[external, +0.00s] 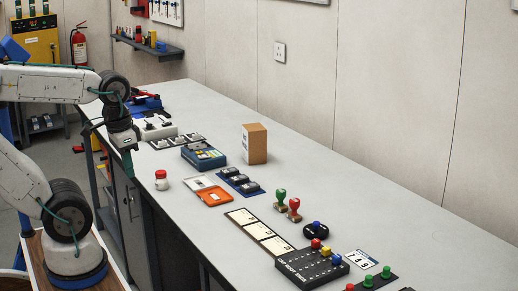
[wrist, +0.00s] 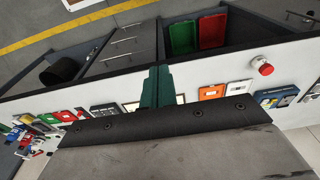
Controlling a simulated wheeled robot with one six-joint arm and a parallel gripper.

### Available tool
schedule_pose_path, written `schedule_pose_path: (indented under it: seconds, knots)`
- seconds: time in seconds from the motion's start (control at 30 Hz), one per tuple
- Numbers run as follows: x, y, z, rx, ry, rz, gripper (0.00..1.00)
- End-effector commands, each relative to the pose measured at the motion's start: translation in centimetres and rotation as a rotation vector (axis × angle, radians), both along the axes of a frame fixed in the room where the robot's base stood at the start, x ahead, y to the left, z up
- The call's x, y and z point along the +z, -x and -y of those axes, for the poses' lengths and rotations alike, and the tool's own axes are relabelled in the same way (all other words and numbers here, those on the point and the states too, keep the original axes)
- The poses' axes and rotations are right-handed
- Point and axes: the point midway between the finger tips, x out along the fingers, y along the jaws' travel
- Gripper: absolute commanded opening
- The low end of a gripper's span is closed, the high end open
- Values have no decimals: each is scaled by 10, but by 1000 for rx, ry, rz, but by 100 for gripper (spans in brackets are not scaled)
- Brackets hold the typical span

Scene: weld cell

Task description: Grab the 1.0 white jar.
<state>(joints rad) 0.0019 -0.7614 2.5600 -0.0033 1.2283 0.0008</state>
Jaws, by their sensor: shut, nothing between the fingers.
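A small white jar with a red lid (external: 161,180) stands upright near the front edge of the grey-white workbench (external: 230,120). Any "1.0" marking on it is too small to read. In the wrist view, a red-topped white thing at the right (wrist: 262,66) looks like the same jar. My gripper (external: 127,165) is above and to the left of the jar in the external view, apart from it. Its green fingers also show in the wrist view (wrist: 157,88), shut together and empty, with the jar well to their right.
Stamps (external: 287,202) and a button panel (external: 305,264) stand farther right. The bench right around the jar is clear.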

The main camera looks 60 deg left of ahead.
Motion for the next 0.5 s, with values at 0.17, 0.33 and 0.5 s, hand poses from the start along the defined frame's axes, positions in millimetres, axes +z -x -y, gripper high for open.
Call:
schedule_pose_path:
  seconds: [0.17, 0.33, 0.5]
  knots:
    - [0, 0, 0, 0, 0, 0, 44]
    - [0, 0, 0, 0, 0, 0, 58]
    - [0, -1, 0, 6, 3, -3, 58]
